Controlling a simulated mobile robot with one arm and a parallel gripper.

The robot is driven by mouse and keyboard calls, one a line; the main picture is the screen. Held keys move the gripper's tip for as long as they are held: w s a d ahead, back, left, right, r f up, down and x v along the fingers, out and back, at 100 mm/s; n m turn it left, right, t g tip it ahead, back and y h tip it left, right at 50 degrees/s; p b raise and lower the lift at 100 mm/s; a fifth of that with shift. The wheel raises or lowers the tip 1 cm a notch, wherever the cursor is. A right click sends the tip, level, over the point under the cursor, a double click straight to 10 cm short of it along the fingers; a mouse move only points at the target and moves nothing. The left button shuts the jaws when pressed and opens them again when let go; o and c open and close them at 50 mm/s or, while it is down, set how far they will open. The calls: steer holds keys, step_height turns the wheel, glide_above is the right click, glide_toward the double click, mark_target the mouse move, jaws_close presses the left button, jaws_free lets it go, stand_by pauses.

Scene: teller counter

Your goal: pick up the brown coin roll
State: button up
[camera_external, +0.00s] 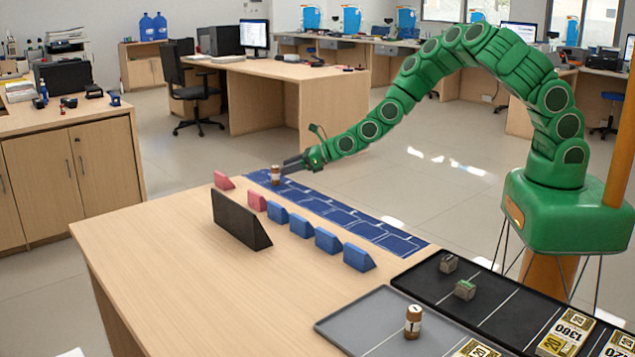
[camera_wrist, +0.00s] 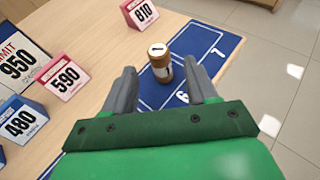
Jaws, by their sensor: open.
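A brown coin roll with a pale band and a light top stands upright on the blue marked mat, at its far left end in the external view (camera_external: 275,174). In the wrist view the coin roll (camera_wrist: 160,65) shows just ahead of and between my two fingers, with a gap on both sides. My gripper (camera_external: 287,165) is open and empty, reaching in low from the right with its fingertips close to the roll. A second, similar brown roll (camera_external: 413,322) stands on the grey tray (camera_external: 345,328) at the front.
Pink and blue number blocks (camera_external: 300,224) line the blue mat (camera_external: 350,222), with a taller black sign (camera_external: 238,222) beside them. A black tray (camera_external: 425,275) at the right holds small bundles and yellow-labelled packs. The counter's left part (camera_external: 150,250) is clear.

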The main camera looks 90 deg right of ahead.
mark_target(275, 184)
steer(key=shift+w+f, duration=0.7)
steer(key=shift+w, duration=0.25)
steer(key=shift+w+f, duration=0.7)
steer(key=shift+w, duration=0.2)
steer(key=shift+w+f, duration=0.1)
steer(key=shift+w, duration=0.6)
jaws_close()
